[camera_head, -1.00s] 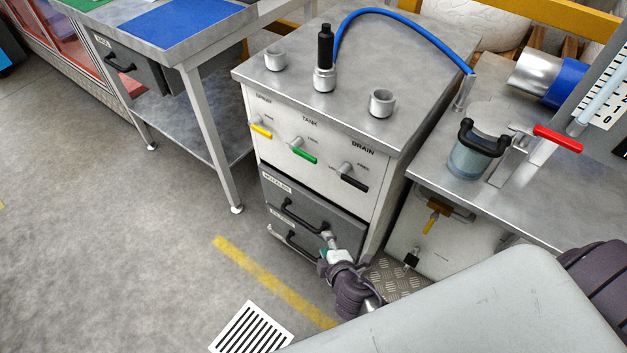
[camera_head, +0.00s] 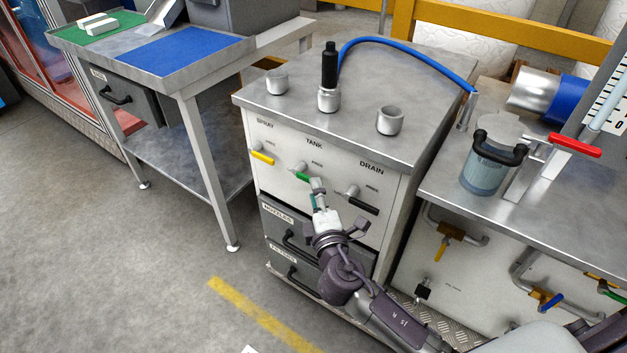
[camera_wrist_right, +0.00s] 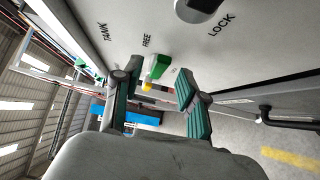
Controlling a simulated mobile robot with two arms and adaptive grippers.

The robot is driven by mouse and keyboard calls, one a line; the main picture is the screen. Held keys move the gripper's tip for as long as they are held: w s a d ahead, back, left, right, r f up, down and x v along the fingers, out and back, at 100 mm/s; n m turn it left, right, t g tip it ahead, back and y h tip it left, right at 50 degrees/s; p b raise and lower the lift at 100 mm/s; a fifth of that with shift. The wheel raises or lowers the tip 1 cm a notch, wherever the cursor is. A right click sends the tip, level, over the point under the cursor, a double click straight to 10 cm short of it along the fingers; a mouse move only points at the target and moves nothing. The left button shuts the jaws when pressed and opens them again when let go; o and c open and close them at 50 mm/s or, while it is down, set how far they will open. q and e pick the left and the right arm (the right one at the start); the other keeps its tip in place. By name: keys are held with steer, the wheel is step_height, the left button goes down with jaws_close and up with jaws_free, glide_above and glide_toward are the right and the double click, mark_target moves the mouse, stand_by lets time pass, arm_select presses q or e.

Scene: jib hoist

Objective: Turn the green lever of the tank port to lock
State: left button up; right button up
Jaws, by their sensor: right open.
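The tank port's green lever (camera_head: 302,176) is on the white front panel, under the TANK label and between a yellow and a black lever. It points right and slightly down from its hub, and my right gripper partly hides it. My right gripper (camera_head: 317,187) is at the lever's outer end. In the right wrist view, the open fingers (camera_wrist_right: 160,98) stand on either side of the green lever (camera_wrist_right: 158,67); I cannot tell whether they touch it. FREE is readable beside it. My left gripper is not in view.
The yellow spray lever (camera_head: 262,158) is left of the green one and the black drain lever (camera_head: 362,206) is right and lower. Drawers with black handles (camera_head: 300,282) lie below the panel. A bench (camera_head: 455,195) with a jar stands at right. Floor at left is clear.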

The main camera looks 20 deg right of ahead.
steer(key=shift+w+d, duration=0.15)
steer(key=shift+w, duration=0.9)
steer(key=shift+w+d, duration=0.1)
steer(key=shift+w, duration=0.9)
jaws_close()
